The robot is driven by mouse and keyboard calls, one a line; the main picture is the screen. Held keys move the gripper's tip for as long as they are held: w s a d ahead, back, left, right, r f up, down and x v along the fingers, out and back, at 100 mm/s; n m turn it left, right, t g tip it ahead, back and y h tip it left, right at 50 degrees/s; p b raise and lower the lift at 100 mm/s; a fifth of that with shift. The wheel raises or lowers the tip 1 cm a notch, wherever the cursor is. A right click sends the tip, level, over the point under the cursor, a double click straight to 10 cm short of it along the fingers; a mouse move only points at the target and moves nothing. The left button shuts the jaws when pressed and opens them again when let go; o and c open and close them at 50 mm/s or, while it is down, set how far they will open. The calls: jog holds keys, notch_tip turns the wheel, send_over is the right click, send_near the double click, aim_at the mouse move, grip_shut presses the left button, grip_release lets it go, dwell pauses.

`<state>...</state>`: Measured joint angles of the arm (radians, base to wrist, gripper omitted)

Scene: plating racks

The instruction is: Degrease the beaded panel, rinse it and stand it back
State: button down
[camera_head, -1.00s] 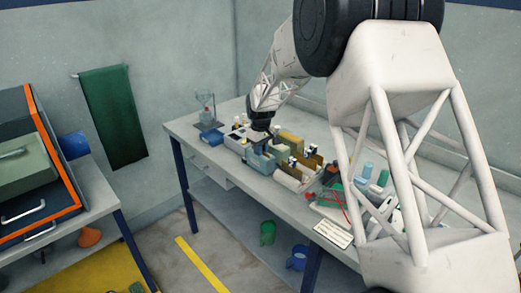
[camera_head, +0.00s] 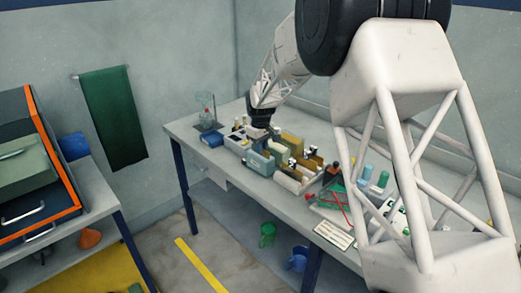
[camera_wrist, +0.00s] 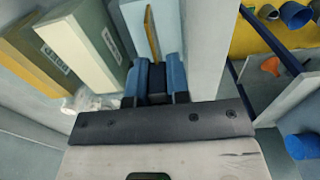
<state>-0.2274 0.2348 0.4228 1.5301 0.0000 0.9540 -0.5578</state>
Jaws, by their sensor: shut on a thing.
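My gripper (camera_wrist: 158,82), with blue fingers, is shut on a thin tan panel, seen nearly edge-on in the wrist view (camera_wrist: 151,32). No beads can be made out on it. The panel lies within the outline of a pale blue-grey tank; I cannot tell how deep it is in it. In the head view my gripper (camera_head: 259,133) is over the row of tanks, its fingertips hardly visible. The blue-grey tank (camera_head: 261,164) stands at the front of that row. A cream tank (camera_wrist: 82,40) and a yellow tank (camera_wrist: 28,55) stand beside it in the wrist view.
Brown upright pieces (camera_head: 310,162) and a cream roll-like object (camera_head: 288,181) stand to the right of the tanks. A blue tray (camera_head: 212,138) and a glass vessel (camera_head: 207,110) are at the left end. Bottles (camera_head: 375,180) crowd the right. The bench's front strip is mostly clear.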

jog(key=shift+r, duration=3.4)
jog(key=shift+d, duration=0.1)
jog(key=s+d, duration=0.3)
jog(key=d, duration=0.4)
jog(key=s+d, duration=0.3)
jog(key=d, duration=0.4)
jog(key=shift+d, duration=0.15)
jog(key=shift+f, duration=0.4)
jog(key=shift+f, duration=3.55)
jog(key=shift+f, duration=0.4)
jog(key=c, duration=1)
grip_release()
